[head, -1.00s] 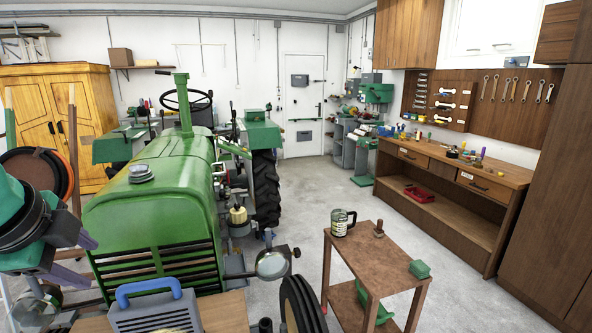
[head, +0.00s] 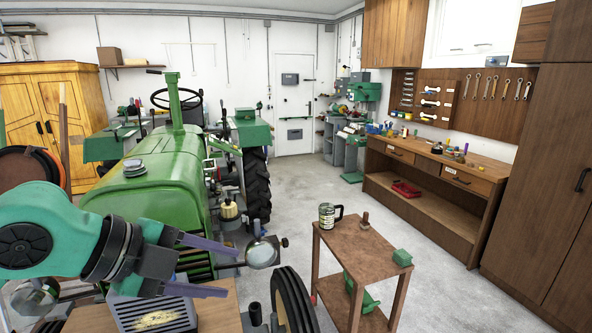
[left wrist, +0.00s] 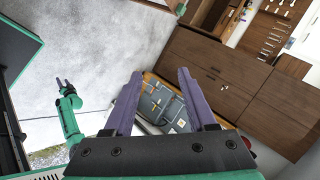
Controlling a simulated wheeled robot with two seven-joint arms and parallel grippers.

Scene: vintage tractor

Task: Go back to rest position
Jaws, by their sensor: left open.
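My left gripper (head: 232,271) reaches in from the left in the head view, in front of the green tractor (head: 160,180). Its two purple fingers are apart with nothing between them. In the left wrist view the fingers (left wrist: 160,73) also stand open and empty. A second green arm shows small at the left of that view; its gripper (left wrist: 63,83), my right one, has its fingers apart and holds nothing visible. The right gripper is not in the head view.
A grey box (head: 155,314) lies just below my left gripper. A workbench (head: 430,205) lines the right wall. The floor (head: 300,195) between is clear.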

